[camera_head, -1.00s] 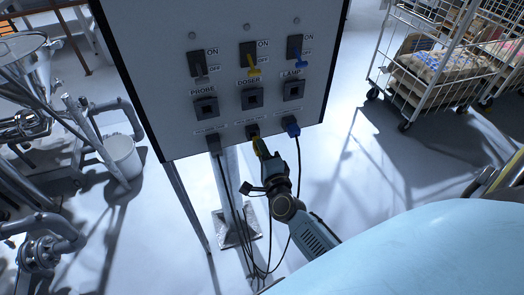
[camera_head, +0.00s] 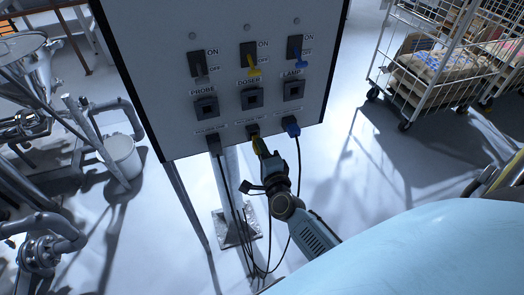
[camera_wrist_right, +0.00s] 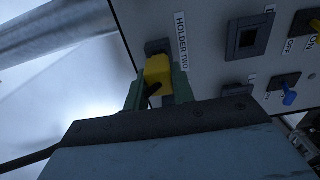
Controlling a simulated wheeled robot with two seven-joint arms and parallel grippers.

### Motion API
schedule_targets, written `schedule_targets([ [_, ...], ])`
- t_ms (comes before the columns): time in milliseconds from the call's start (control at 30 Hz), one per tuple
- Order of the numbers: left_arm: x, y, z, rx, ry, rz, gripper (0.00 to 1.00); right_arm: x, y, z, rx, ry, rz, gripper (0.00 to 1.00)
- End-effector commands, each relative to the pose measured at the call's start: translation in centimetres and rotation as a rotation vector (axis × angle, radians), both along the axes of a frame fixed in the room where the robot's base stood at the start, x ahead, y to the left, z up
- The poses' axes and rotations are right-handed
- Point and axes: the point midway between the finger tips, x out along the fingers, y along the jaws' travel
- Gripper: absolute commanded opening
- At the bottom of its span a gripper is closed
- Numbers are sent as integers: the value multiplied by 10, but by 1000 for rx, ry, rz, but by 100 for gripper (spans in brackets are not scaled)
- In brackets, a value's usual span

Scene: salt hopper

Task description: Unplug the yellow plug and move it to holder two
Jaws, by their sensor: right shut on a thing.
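The yellow plug (camera_head: 257,145) is at the middle holder on the lower edge of the panel, below the DOSER socket (camera_head: 252,98), whose opening shows dark and empty. My right gripper (camera_head: 262,154) is shut on the plug from below. In the right wrist view, the yellow plug (camera_wrist_right: 158,72) sits between my two fingers, lined up with a dark holder (camera_wrist_right: 157,47) beside the label HOLDER TWO (camera_wrist_right: 182,38). The plug's front meets the holder; how deep it sits cannot be told. My left gripper is not in view.
Black cables (camera_head: 240,225) hang below the panel (camera_head: 150,60). The PROBE and LAMP sockets look empty.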

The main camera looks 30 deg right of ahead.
Motion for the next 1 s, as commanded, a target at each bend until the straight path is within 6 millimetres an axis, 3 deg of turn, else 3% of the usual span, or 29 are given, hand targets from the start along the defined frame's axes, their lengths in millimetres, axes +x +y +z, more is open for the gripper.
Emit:
schedule_targets([
  [1000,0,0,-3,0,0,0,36,20,-5,0,0,0,-1,0],
])
